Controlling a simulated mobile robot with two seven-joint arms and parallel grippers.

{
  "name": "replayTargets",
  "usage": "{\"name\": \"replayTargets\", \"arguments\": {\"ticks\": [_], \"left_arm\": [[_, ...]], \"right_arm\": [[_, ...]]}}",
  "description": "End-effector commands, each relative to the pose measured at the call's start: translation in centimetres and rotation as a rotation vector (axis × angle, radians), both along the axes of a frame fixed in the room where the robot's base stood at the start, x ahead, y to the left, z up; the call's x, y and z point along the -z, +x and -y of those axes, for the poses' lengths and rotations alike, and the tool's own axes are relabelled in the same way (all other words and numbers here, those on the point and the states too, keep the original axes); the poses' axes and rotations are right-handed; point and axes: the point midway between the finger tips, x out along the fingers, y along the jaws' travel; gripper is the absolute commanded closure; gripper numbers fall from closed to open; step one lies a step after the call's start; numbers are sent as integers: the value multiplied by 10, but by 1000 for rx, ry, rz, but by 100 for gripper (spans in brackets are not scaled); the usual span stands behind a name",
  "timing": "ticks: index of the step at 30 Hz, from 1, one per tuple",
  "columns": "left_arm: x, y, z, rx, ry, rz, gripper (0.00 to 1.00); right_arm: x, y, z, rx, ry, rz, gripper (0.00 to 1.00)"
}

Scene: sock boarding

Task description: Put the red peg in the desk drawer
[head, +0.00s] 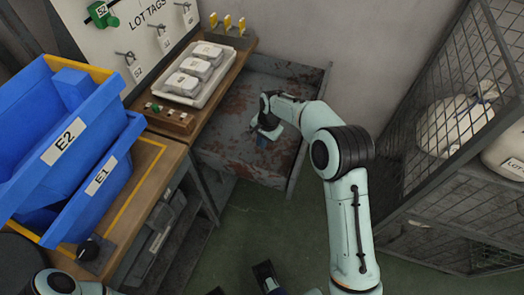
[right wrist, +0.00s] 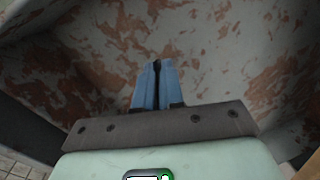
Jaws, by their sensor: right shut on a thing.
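My right gripper (head: 262,140) reaches down over a rusty grey metal tray (head: 235,98) with raised sides, right of the workbench. In the right wrist view its blue fingers (right wrist: 158,84) are close together on a thin dark thing (right wrist: 157,66), mostly hidden between them. I cannot tell its colour or whether it is the red peg. No red peg shows clearly elsewhere. I cannot tell whether the rusty tray is the desk drawer. Parts of my left arm show at the bottom left edge of the head view; I cannot make out its fingers clearly.
Blue bins E2 (head: 90,120) and E1 (head: 105,185) stand on the workbench (head: 150,185). A wooden board (head: 170,122) holds a white tray (head: 176,98) of pale items. A tag board (head: 130,30) stands behind. A mesh cage (head: 440,120) is at right; green floor (head: 250,225) lies open between.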

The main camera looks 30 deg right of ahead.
Motion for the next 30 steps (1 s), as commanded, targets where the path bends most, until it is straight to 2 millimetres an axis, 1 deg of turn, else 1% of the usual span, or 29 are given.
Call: {"name": "replayTargets", "arguments": {"ticks": [5,9,12,24,26,27,30], "left_arm": [[2,1,0,-1,0,3,57],[6,2,0,-2,1,8,57],[8,3,0,-2,2,11,57],[10,5,-1,-4,4,16,57],[10,6,-1,-5,5,18,57],[10,6,-1,-5,5,18,57],[9,6,-1,-5,5,18,57]], "right_arm": [[15,0,0,-1,0,-1,100],[42,-1,0,-2,1,-5,100],[56,0,0,-1,1,-3,100],[61,0,0,-2,0,0,100],[61,0,0,-2,0,0,79],[61,0,0,-2,0,0,66],[61,0,0,-2,0,0,66]]}}
